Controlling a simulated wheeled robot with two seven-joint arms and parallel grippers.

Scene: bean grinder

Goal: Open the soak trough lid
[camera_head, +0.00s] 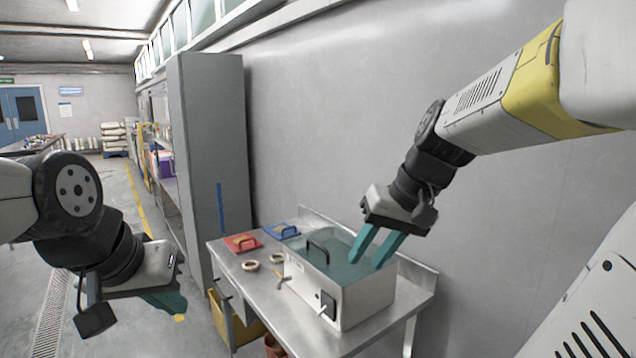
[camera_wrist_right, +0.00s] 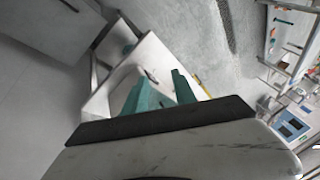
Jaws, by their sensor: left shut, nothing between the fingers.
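The soak trough (camera_head: 352,300) is a white box on the steel table, with a dark latch-like part on its front. Its top (camera_head: 345,262) looks teal; I cannot tell whether this is a lid or the inside. A black arched handle (camera_head: 318,250) stands at the left part of the top. My right gripper (camera_head: 366,265) is open and empty, its teal fingers pointing down over the right part of the trough; contact is unclear. The right wrist view shows its spread fingers (camera_wrist_right: 162,90) in front of a white surface. My left gripper (camera_head: 178,304) is shut and empty, left of the table.
On the steel table (camera_head: 243,284) lie a red item (camera_head: 242,242) and a blue item (camera_head: 284,231) with handles, and small ring-shaped things (camera_head: 250,265). A tall grey cabinet (camera_head: 210,140) stands behind left. A yellow bin (camera_head: 238,322) is under the table. The wall is close behind.

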